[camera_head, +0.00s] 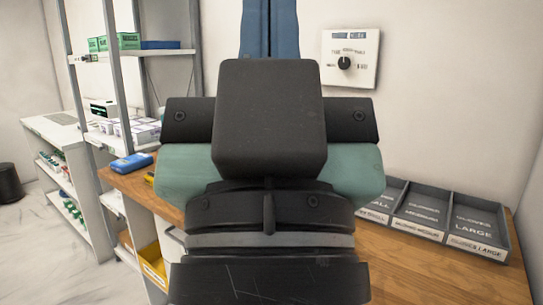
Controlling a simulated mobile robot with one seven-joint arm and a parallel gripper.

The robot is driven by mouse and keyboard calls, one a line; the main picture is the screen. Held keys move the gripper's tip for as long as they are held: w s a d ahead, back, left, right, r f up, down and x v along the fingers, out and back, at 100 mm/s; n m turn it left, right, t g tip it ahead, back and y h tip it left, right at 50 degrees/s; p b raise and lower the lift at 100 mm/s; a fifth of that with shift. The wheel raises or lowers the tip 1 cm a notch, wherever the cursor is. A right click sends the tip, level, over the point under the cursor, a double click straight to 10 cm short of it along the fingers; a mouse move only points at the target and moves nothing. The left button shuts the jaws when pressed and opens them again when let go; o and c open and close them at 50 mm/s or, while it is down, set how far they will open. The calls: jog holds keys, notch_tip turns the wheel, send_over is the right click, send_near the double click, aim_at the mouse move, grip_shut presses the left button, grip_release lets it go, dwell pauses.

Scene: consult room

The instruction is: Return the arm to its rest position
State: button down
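My gripper (268,120) and wrist fill the middle of the head view, close to the camera, as dark blocks and bands. The fingertips are hidden behind the dark block, so I cannot see whether they are open or shut, or whether anything is between them. A teal piece (190,172) shows on both sides behind the dark block. I cannot tell whether it is part of my arm. The arm stands in front of the wooden counter (420,275) and hides its middle.
A grey divided bin (480,222) with size labels sits on the counter at right. A white wall panel (350,58) with a black knob is above. A blue item (269,25) shows behind the arm. Metal shelving (110,60) holds boxes at left. A yellow bin (153,268) is below.

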notch_tip(320, 180, up, 19)
jog(key=p, duration=1.7)
jog(key=shift+w+r+p, duration=0.2)
jog(key=shift+w+p, duration=0.05)
jog(key=shift+p, duration=0.1)
